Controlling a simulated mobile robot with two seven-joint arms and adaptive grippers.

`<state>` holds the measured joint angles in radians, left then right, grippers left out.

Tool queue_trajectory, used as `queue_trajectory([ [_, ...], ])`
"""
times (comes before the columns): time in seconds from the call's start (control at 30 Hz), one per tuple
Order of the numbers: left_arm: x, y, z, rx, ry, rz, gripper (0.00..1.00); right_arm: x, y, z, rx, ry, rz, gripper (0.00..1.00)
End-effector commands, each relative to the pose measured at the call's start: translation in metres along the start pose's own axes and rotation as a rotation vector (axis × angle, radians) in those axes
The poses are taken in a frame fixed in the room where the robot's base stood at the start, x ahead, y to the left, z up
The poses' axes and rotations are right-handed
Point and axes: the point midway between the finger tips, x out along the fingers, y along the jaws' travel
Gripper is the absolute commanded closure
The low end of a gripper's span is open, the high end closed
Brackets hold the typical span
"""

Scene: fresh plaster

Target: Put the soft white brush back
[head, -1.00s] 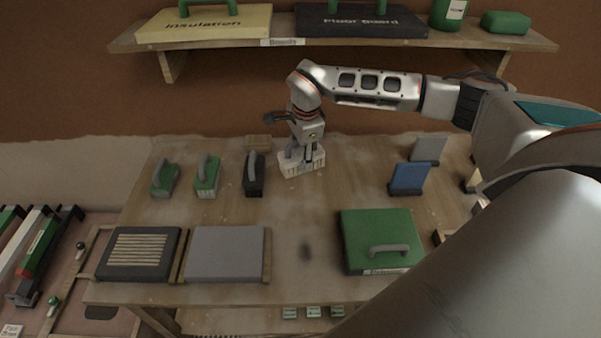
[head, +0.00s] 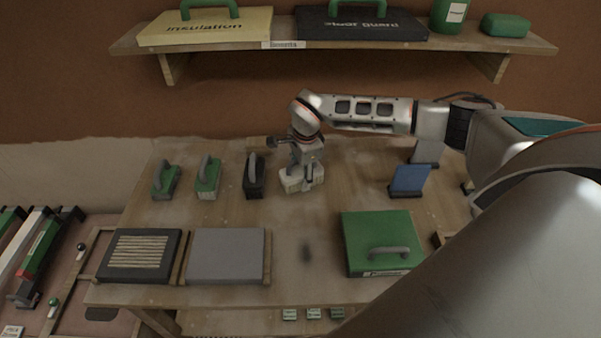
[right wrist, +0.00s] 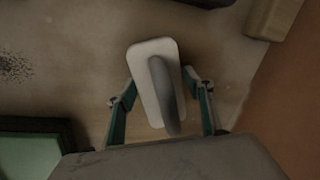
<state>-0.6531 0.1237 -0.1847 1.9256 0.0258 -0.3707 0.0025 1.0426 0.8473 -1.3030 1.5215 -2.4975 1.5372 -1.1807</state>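The soft white brush (head: 302,181), a pale block with a grey handle, stands bristles down on the bench, at the right of a row of brushes. My right gripper (head: 302,168) is over it, with the fingers spread. In the right wrist view the white brush (right wrist: 145,75) lies between the two open fingers (right wrist: 160,80), which sit at either side of its block and clear of its grey handle. Whether a fingertip touches the block edge I cannot tell. My left gripper is not in view.
A black brush (head: 254,177) and green brushes (head: 208,177) (head: 165,180) stand to the left. A blue pad (head: 408,180) stands to the right. A green case (head: 378,232), a grey slab (head: 226,256) and a black ribbed pad (head: 140,233) lie in front. A shelf (head: 350,42) hangs above.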

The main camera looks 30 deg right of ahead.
Motion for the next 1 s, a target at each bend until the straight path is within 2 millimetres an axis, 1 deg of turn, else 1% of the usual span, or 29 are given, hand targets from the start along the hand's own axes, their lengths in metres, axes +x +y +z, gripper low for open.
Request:
queue_trajectory([
  [0.33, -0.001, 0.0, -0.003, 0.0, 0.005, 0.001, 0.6, -0.001, 0.0, 0.0, 0.0, 0.0, 0.0, 0.42],
  [0.47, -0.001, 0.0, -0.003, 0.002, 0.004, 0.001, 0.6, -0.01, -0.001, 0.0, 0.0, -0.001, -0.002, 0.42],
  [0.57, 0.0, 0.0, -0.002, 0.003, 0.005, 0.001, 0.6, -0.025, -0.002, 0.0, -0.001, -0.001, -0.004, 0.42],
  [0.73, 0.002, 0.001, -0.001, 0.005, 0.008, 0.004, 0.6, -0.06, -0.002, 0.0, 0.0, 0.0, -0.005, 0.42],
  [0.9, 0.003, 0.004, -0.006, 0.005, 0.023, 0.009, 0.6, -0.093, -0.002, 0.0, 0.0, 0.0, -0.003, 0.42],
  [1.0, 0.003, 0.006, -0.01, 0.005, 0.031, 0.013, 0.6, -0.107, -0.001, 0.0, 0.0, 0.0, -0.002, 0.42],
])
